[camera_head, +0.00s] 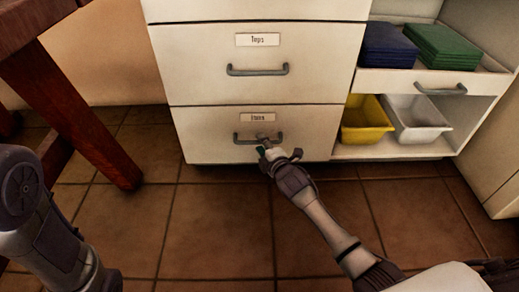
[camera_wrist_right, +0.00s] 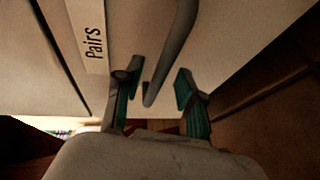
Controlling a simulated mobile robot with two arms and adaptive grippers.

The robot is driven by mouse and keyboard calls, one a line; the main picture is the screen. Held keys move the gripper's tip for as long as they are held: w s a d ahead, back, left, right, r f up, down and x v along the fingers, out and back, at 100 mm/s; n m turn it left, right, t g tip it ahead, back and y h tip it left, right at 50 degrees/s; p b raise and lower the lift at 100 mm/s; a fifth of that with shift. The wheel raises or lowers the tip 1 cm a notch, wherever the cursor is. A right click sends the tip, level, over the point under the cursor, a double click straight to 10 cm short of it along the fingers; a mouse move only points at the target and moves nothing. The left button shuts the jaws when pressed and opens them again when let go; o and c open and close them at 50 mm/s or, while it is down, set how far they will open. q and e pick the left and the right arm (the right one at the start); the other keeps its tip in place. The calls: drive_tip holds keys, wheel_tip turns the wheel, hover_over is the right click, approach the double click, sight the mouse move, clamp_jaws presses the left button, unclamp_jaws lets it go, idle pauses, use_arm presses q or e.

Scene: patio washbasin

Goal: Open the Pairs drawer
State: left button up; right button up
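The Pairs drawer (camera_head: 205,132) is the lower white drawer front of the cabinet in the head view and looks shut. Its label (camera_wrist_right: 92,40) reads "Pairs" in the right wrist view. Its grey bar handle (camera_head: 243,138) also shows in the wrist view (camera_wrist_right: 172,52). My right gripper (camera_head: 268,151) is at the handle, and its fingers stand open (camera_wrist_right: 155,85) with the handle's end between them. A gap shows on both sides of the bar; whether either finger touches it I cannot tell. My left gripper is out of view; only part of the left arm shows.
The Tops drawer (camera_head: 200,60) is above and shut. To the right, an open shelf holds blue (camera_head: 388,45) and green (camera_head: 440,46) folded stacks, with yellow (camera_head: 366,118) and white (camera_head: 415,116) bins below. A wooden leg (camera_head: 75,110) stands left. Tiled floor before the drawers is free.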

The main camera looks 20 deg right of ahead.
drive_tip(key=shift+x, duration=0.85)
drive_tip(key=shift+c, duration=0.2)
clamp_jaws()
